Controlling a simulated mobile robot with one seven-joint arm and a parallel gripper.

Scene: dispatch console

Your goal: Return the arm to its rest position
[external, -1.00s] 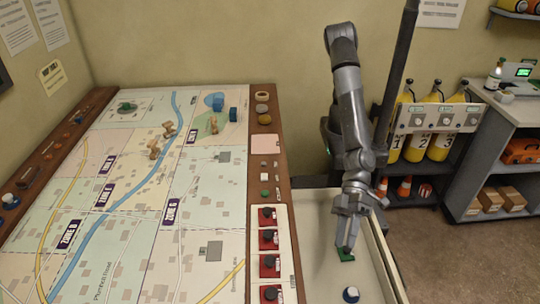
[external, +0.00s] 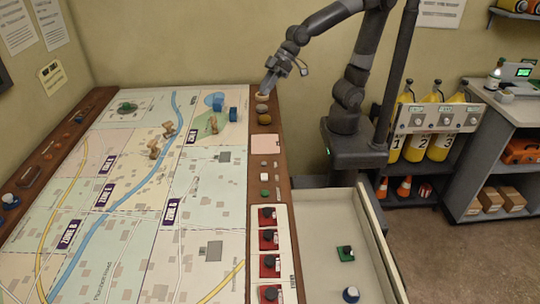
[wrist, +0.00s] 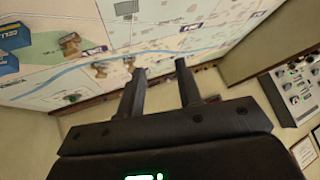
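My arm (external: 352,85) rises from its base behind the tray and bends to the left. My gripper (external: 270,86) hangs over the back right corner of the map table. In the wrist view my gripper (wrist: 158,67) shows two dark fingers with a clear gap and nothing between them, so it is open. The wrist view looks across the map (wrist: 150,40) with blue blocks (wrist: 14,36) and brown pieces (wrist: 70,42) on it.
Round pieces (external: 264,119) lie on the table's right wooden edge, close to my gripper. A dark pole (external: 397,75) stands right of my arm. The wall is close behind.

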